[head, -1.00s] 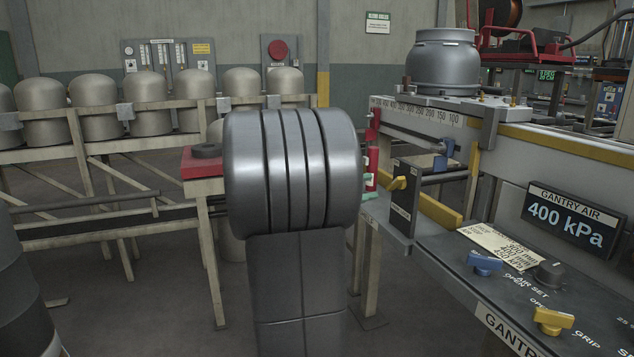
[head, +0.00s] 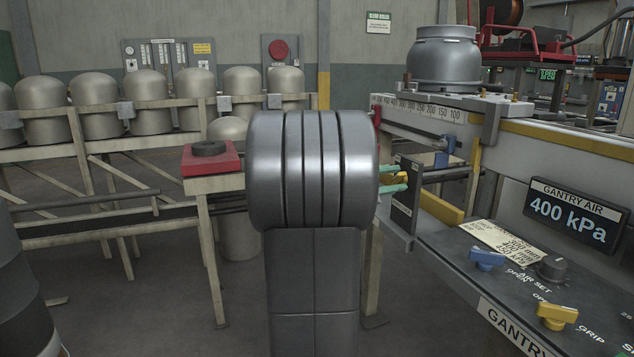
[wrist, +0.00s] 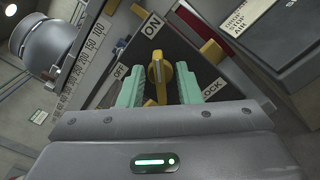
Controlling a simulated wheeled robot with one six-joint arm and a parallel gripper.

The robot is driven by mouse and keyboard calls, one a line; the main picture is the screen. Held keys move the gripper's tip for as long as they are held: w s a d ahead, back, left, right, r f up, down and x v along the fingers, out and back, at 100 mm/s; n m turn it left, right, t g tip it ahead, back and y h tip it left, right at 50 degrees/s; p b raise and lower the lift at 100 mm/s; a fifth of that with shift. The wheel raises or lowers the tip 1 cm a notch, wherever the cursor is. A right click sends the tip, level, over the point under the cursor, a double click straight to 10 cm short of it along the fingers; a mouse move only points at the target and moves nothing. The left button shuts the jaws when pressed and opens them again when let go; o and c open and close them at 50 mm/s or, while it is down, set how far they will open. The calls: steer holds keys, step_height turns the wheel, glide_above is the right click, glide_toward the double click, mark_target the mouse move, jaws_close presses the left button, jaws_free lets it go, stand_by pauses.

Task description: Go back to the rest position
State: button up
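My gripper (wrist: 158,90) shows two green fingers in the wrist view. They stand apart, one on each side of a yellow knob (wrist: 157,72), with a visible gap to it. The knob sits on a dark plate (wrist: 190,62) marked ON, OFF and LOCK. In the head view my gripper (head: 396,188) is partly hidden behind my grey arm link, and its green fingers point right at the yellow knob (head: 398,177) on the side of the gantry bench. Nothing is held between the fingers.
A control panel (head: 590,318) with blue and yellow knobs and a 400 kPa display (head: 572,215) stands at the right. A grey cylinder (head: 444,62) sits on the gantry. A red block (head: 212,162) lies on a stand at left. Domed shells (head: 150,104) line the back rack.

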steer(key=p+v, duration=0.3)
steer(key=v, duration=1.1)
steer(key=b+x, duration=0.2)
steer(key=x, duration=1.2)
steer(key=shift+d+r, duration=0.15)
steer(key=n+p, duration=0.3)
steer(key=p, duration=0.1)
steer(key=n+p, duration=0.4)
steer(key=shift+w+a+n, duration=0.15)
steer(key=shift+a+n, duration=0.05)
steer(key=shift+n, duration=0.1)
